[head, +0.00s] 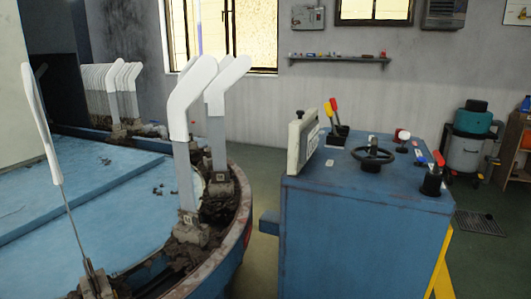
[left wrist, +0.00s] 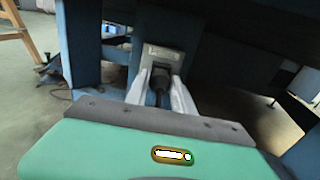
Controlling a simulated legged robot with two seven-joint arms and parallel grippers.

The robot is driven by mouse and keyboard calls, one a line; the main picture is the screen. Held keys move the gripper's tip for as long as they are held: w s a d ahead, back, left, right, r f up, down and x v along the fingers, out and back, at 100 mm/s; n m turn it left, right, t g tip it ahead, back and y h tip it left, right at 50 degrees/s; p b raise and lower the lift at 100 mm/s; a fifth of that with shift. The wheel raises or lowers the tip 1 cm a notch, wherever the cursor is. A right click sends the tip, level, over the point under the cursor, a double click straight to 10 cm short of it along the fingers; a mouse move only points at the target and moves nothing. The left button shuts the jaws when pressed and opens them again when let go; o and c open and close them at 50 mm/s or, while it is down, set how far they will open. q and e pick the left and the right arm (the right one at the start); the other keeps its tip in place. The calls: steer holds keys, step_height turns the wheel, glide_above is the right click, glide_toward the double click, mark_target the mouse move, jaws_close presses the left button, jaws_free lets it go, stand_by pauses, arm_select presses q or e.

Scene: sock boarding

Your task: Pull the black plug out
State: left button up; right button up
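In the left wrist view, a black plug (left wrist: 160,86) sits at a grey socket box (left wrist: 163,57) under a dark blue structure. My left gripper (left wrist: 161,82) has its two pale grey fingers on either side of the plug. I cannot tell whether they touch it. The plug appears to be against the box; its contact with the socket is hidden. The plug and both grippers are out of the head view. My right gripper is not seen.
A blue leg (left wrist: 78,45) stands left of the socket, with open floor beyond. In the head view, a blue control console (head: 365,230) with a handwheel (head: 372,157) stands right of the round boarding machine (head: 90,190), which carries upright white sock forms (head: 190,98).

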arm_select(q)
steer(key=shift+w+a, duration=0.1)
steer(key=shift+a, duration=0.1)
steer(key=shift+d, duration=0.15)
steer(key=shift+c, duration=0.3)
jaws_close()
